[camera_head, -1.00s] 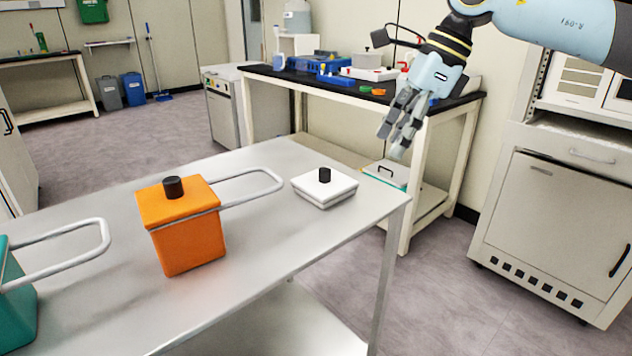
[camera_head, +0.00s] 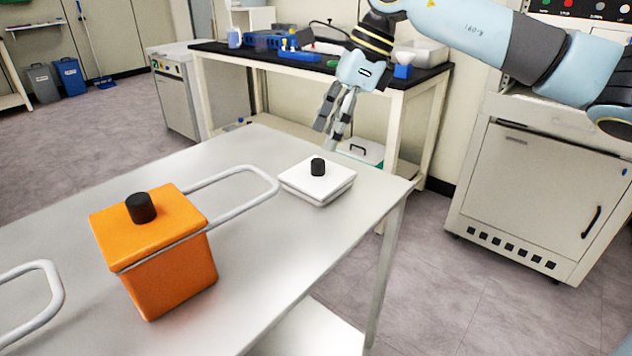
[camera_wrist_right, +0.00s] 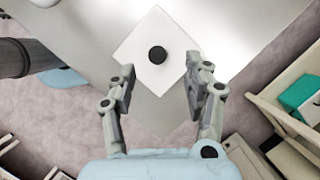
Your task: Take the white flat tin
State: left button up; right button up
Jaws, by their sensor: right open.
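The white flat tin (camera_head: 329,185) with a black round knob on its lid sits on the steel table (camera_head: 262,260), near its far right corner. In the right wrist view the tin (camera_wrist_right: 180,40) lies just beyond the fingertips, with its knob between their lines. My right gripper (camera_head: 331,142) is above and behind the tin in the head view, pointing down, apart from it. In the right wrist view my right gripper (camera_wrist_right: 160,82) has its two fingers spread with nothing between them. My left gripper does not show.
An orange tin (camera_head: 160,250) with a black knob and a looped metal handle (camera_head: 235,170) stands left of the white tin. Another metal handle (camera_head: 40,300) shows at the left edge. A black-topped bench (camera_head: 390,88) stands behind the table, a white cabinet (camera_head: 540,190) to the right.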

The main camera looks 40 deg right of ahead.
aim_at(318, 160)
jog(key=x, duration=0.5)
jog(key=shift+s+f, duration=0.2)
jog(key=shift+f, duration=0.05)
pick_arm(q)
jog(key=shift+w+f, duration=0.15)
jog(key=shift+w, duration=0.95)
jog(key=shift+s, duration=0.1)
pick_arm(e)
jog(key=shift+c, duration=1)
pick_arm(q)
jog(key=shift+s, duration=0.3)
pick_arm(e)
grip_shut()
